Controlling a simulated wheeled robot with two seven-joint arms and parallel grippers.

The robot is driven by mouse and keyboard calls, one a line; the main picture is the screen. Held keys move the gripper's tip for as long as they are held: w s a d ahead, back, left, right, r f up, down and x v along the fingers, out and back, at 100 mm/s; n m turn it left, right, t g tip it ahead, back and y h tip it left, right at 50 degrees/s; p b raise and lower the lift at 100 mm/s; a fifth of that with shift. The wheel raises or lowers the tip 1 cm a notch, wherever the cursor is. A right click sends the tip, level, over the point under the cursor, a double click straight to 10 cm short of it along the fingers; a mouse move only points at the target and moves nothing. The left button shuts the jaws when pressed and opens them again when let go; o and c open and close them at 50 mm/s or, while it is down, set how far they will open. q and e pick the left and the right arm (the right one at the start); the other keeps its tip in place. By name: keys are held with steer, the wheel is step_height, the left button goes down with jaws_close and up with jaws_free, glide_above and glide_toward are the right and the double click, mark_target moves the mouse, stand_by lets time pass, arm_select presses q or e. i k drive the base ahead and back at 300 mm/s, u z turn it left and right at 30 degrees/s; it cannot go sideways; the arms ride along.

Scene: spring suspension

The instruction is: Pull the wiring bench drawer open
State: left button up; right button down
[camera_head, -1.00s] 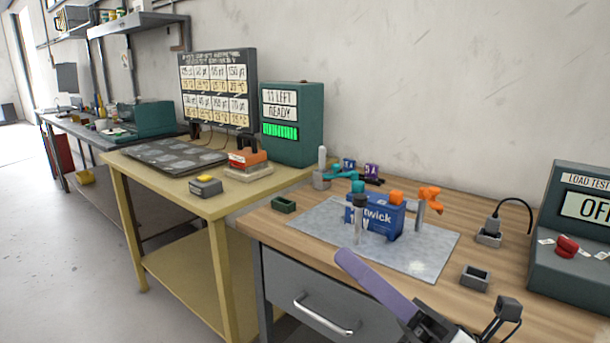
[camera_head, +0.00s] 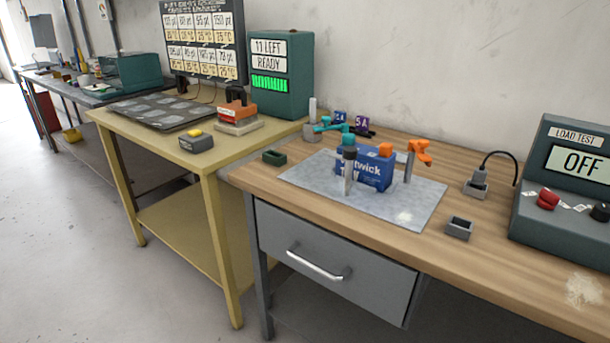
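The wiring bench (camera_head: 450,250) has a wooden top and stands at the centre and right. Its grey drawer (camera_head: 370,272) sits under the front edge, with its front looking flush with the bench. A silver bar handle (camera_head: 318,265) runs across the drawer front. Nothing covers the drawer or handle. Neither of my grippers is in view.
A yellow table (camera_head: 215,172) stands close on the left. The floor (camera_head: 80,260) at the front left is clear.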

mark_target(381, 285)
steer(key=k, duration=1.3)
steer(key=u, duration=0.8)
steer(key=i, duration=1.65)
steer(key=z, duration=0.45)
